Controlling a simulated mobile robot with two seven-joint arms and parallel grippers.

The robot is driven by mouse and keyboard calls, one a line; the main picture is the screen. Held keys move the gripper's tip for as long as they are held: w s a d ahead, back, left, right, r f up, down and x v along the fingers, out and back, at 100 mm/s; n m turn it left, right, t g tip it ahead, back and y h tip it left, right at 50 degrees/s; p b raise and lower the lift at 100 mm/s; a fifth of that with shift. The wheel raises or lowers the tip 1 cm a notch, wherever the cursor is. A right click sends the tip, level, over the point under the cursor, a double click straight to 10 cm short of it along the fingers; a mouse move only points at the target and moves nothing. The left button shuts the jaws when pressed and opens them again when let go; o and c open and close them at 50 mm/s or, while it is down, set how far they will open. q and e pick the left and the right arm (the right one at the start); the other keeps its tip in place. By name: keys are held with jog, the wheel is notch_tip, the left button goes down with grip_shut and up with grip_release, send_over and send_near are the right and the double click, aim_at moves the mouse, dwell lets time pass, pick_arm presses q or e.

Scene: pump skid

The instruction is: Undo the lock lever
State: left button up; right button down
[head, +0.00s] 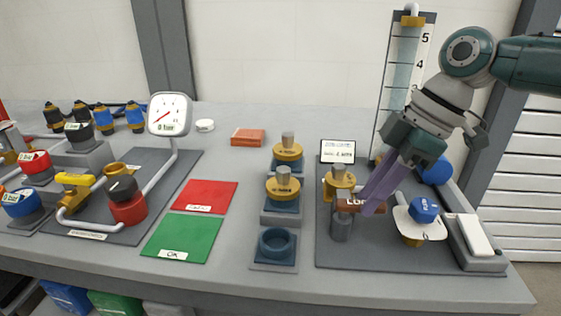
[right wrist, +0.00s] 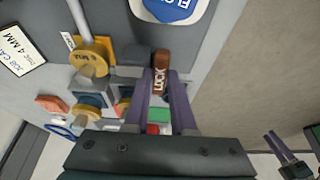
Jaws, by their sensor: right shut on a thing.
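The lock lever (head: 352,203) is a brown bar with a LOCK label, on a grey post at the front left of the right-hand dark plate. My right gripper (head: 371,207) reaches down from the upper right and its purple fingers cover part of the lever. In the right wrist view the lever (right wrist: 161,66) stands between the two fingertips (right wrist: 160,74), and the gripper is shut on it. My left gripper (right wrist: 271,137) shows small at the lower right of the right wrist view, away from the lever; its opening is unclear.
A yellow brass fitting (head: 340,178) sits just behind the lever. A blue-capped valve with a white tag (head: 424,212) stands close to its right. A graduated sight tube (head: 405,75) rises behind. A dark blue empty ring socket (head: 276,244) lies to the left.

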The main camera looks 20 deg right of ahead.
dwell(0.4)
jog(key=c, duration=0.7)
grip_release()
jog(key=shift+c, duration=0.2)
jog(key=v, duration=1)
jog(key=shift+p, duration=0.35)
